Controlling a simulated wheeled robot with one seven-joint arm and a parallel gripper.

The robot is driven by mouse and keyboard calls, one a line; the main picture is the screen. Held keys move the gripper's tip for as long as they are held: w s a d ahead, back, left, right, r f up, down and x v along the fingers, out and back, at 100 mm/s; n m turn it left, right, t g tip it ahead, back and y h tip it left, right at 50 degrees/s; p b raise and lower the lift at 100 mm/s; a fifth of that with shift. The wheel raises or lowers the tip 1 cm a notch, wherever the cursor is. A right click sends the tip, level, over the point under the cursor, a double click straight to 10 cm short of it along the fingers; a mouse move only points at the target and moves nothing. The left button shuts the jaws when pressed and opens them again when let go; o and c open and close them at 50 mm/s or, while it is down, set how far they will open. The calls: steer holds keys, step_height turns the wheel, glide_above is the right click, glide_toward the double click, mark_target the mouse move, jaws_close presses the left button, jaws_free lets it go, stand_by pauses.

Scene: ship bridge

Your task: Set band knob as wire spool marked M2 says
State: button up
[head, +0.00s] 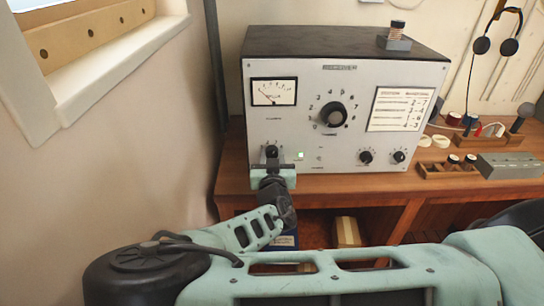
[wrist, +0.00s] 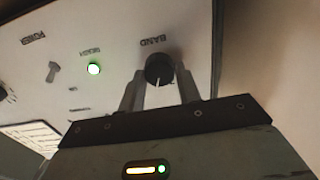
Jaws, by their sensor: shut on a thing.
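The band knob (wrist: 159,68) is a small black knob on the radio's pale front panel, under the upside-down word BAND in the wrist view. My gripper (wrist: 160,80) has its two fingers on either side of the knob, shut on it. In the head view the knob (head: 271,151) is at the panel's lower left, with my gripper (head: 272,166) in front of it. Its scale is mostly hidden or too small to read. A wire spool (head: 397,27) stands in a grey holder on top of the radio; I cannot read any mark on it.
The radio (head: 345,55) stands on a wooden desk (head: 330,184). Its panel has a meter (head: 274,92), a large dial (head: 333,115), a printed chart (head: 401,109) and two small knobs at lower right. A green lamp (wrist: 94,69) is lit. Desk items crowd the right; a wall is left.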

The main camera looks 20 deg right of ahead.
steer(key=shift+f, duration=0.1)
steer(key=n+b, duration=0.3)
steer(key=shift+f+n, duration=0.1)
steer(key=shift+n, duration=0.3)
steer(key=n+b, duration=0.2)
steer(key=n, duration=0.2)
steer(key=shift+a+n+b, duration=0.1)
steer(key=shift+n+b, duration=0.2)
steer(key=shift+n, duration=0.1)
stand_by(0.4)
steer(key=o, duration=0.9)
steer(key=shift+o, duration=0.2)
